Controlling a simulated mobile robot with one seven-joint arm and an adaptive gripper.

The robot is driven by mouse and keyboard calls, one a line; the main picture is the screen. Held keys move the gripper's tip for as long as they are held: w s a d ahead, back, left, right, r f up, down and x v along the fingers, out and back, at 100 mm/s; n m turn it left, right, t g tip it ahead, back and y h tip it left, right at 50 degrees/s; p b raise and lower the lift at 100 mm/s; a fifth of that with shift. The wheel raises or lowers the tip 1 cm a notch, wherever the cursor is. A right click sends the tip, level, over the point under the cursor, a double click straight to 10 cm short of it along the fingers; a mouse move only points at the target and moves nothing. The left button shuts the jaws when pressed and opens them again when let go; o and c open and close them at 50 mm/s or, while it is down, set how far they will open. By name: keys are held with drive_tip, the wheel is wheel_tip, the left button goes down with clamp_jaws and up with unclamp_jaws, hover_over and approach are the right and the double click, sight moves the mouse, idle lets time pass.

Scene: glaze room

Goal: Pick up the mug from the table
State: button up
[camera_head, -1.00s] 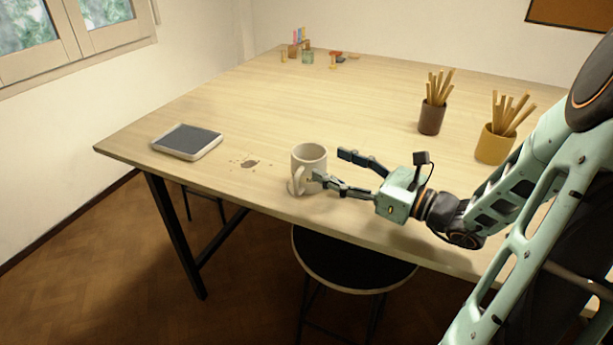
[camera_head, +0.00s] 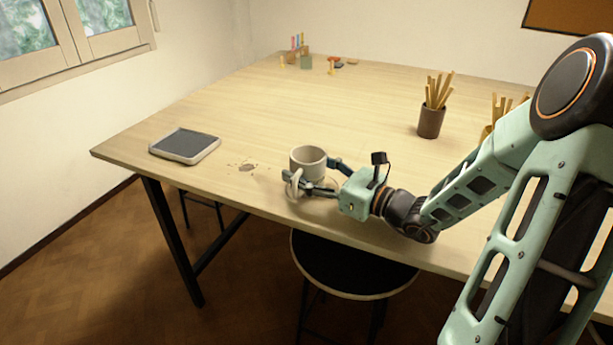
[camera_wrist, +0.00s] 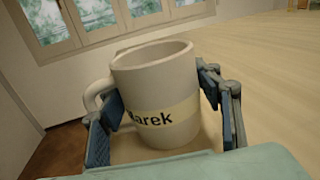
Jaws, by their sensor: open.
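The off-white mug (camera_head: 308,160) stands upright on the table (camera_head: 240,120) near its front edge. In the wrist view the mug (camera_wrist: 155,85) fills the middle, with a pale label reading "arek" after a partly hidden first letter, and its handle is on the left. My gripper (camera_head: 318,176) is open around the mug, one finger on the near side by the handle and one on the far side. In the wrist view the fingers of my gripper (camera_wrist: 158,118) stand either side of the mug. I cannot tell whether they touch it.
A grey-topped tray (camera_head: 160,151) lies to the left, with brown specks (camera_head: 246,167) beside it. Small items (camera_head: 306,60) sit far back. A stool (camera_head: 350,290) stands below the front edge.

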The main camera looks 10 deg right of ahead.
drive_tip(key=shift+c, duration=0.4)
drive_tip(key=c, duration=1)
drive_tip(key=shift+o, duration=0.2)
